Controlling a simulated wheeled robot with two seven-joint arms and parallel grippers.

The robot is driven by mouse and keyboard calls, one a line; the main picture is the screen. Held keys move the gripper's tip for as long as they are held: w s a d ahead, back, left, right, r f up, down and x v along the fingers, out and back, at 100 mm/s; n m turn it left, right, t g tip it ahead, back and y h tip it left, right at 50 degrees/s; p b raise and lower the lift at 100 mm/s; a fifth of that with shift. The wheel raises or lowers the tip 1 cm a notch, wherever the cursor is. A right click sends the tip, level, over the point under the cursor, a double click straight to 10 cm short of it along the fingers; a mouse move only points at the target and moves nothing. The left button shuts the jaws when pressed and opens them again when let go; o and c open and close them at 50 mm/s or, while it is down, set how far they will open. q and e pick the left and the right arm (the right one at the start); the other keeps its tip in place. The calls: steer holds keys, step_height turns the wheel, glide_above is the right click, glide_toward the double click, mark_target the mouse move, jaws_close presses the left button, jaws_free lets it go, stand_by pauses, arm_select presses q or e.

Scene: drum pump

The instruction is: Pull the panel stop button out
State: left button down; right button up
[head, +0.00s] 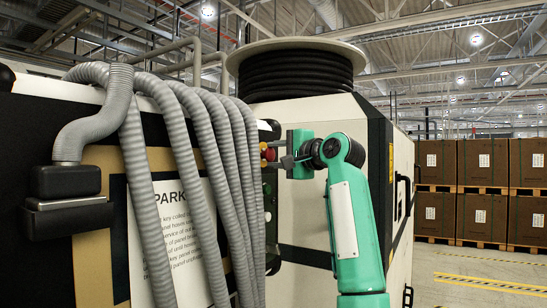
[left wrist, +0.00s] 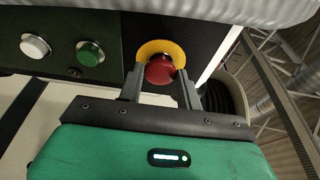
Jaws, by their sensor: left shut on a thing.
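The panel stop button (left wrist: 158,71) is a red mushroom head on a yellow round collar (left wrist: 160,50), set in the black panel. In the head view the red button (head: 269,155) shows small at the panel's edge, just right of the grey hoses. My left gripper (head: 279,158) reaches the panel from the right. In the left wrist view the fingers of my left gripper (left wrist: 160,76) stand on either side of the red head, shut on it. How far the button stands out from its collar is hard to tell. My right gripper is not in view.
A white button (left wrist: 34,46) and a green button (left wrist: 89,53) sit left of the stop button in the wrist view. Grey corrugated hoses (head: 190,150) hang close beside the panel. A black coil on a reel (head: 295,72) stands above. Boxes on pallets (head: 436,162) stand far right.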

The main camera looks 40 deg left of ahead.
arm_select(q)
steer(key=c, duration=0.9)
jaws_free()
steer(key=shift+d, duration=0.15)
steer(key=shift+c, duration=0.2)
steer(key=shift+d, duration=0.15)
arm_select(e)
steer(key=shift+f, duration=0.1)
arm_select(q)
steer(key=shift+d+f, duration=0.15)
steer(key=shift+d, duration=0.2)
steer(key=s+d+b, duration=0.1)
steer(key=d+b, duration=0.2)
steer(key=d, duration=1)
steer(key=shift+b, duration=0.3)
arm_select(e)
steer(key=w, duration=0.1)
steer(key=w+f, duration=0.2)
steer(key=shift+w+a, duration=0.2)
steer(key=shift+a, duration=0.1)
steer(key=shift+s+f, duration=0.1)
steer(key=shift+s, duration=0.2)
